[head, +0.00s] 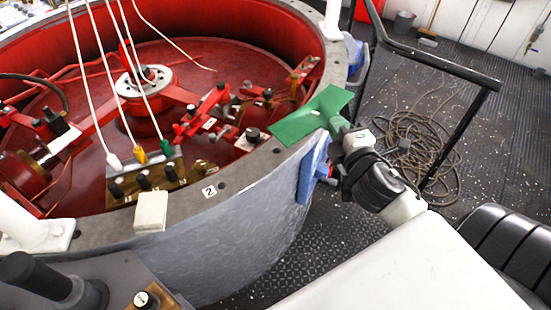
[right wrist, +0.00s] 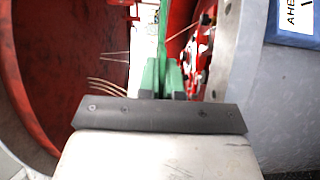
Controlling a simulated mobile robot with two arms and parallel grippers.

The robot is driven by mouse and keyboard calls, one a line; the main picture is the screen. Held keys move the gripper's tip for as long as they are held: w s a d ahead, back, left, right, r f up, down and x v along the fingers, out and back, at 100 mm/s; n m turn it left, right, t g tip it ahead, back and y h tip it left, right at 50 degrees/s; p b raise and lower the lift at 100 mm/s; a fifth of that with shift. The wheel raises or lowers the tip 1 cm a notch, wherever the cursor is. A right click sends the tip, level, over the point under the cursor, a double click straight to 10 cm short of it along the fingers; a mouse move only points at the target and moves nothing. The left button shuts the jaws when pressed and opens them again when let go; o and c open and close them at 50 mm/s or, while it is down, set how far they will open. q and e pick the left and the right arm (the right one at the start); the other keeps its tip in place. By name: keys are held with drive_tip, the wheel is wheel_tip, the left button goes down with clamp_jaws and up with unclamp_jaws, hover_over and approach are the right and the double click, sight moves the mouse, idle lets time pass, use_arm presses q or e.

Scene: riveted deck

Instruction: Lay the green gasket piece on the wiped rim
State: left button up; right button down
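The green gasket piece (head: 312,115) is a flat sheet over the right part of the grey rim (head: 250,165) of the big round housing. My right gripper (head: 341,128) comes in from outside the rim and is shut on the sheet's right edge. In the right wrist view the gasket piece (right wrist: 164,35) shows nearly edge-on between the fingertips (right wrist: 163,80). The sheet covers part of the rim and sticks out past it on both sides. I cannot tell whether it touches the rim. My left gripper is not in view.
A white block (head: 151,211) and a "2" tag (head: 209,191) are on the near rim. Red machinery and white cables fill the housing. A black handrail (head: 440,62) and coiled rope (head: 415,145) are at right.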

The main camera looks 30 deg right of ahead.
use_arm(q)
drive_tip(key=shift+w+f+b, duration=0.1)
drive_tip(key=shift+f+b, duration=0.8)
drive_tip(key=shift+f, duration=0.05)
use_arm(e)
drive_tip(key=shift+w+a+f, duration=0.65)
drive_tip(key=shift+a+f, duration=0.7)
drive_tip(key=shift+f, duration=0.2)
drive_tip(key=shift+w+a+f, duration=0.65)
drive_tip(key=shift+a+f, duration=0.65)
drive_tip(key=shift+f, duration=0.3)
drive_tip(key=shift+w+a+f, duration=0.65)
drive_tip(key=shift+a+f, duration=0.7)
drive_tip(key=shift+f, duration=0.2)
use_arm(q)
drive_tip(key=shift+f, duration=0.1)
use_arm(e)
drive_tip(key=shift+f, duration=0.1)
drive_tip(key=shift+f+b, duration=0.55)
drive_tip(key=c, duration=1.3)
unclamp_jaws()
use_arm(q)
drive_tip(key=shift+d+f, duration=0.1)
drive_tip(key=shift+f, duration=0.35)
